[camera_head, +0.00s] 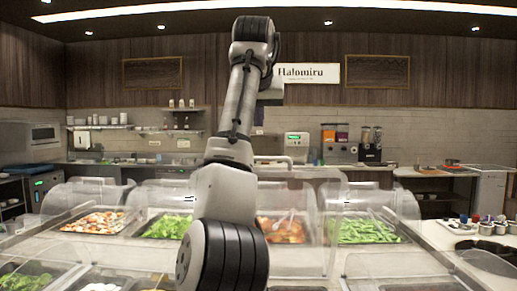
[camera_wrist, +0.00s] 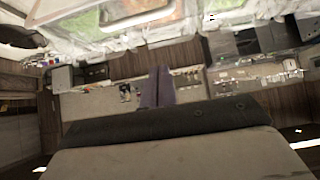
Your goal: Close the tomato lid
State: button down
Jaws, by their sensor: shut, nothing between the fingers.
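In the head view, a well of orange-red chunks, which looks like the tomato (camera_head: 290,231), sits right of my arm in the back row. A clear curved lid (camera_head: 304,190) stands raised behind it, with a pale handle bar at its top; my arm hides its left part. In the wrist view, my gripper (camera_wrist: 157,78) shows as two dark fingers held together and empty, apart from the lids. In the head view the fingers are hidden behind my raised arm.
Wells of green vegetables flank the tomato at left (camera_head: 167,227) and right (camera_head: 370,231), with clear lids behind. A red-and-white mix (camera_head: 98,222) lies farther left. Front wells, clear covers and a right-hand counter with small items (camera_head: 485,226) surround them. A back counter stands beyond.

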jog(key=p, duration=0.1)
send_over(259, 171)
notch_tip(259, 171, down, 6)
jog(key=shift+f, duration=0.25)
jog(key=shift+s+f, duration=0.35)
jog(key=shift+s, duration=0.4)
jog(key=shift+s+f, duration=0.3)
jog(key=shift+s, duration=0.45)
jog(key=shift+f, duration=0.2)
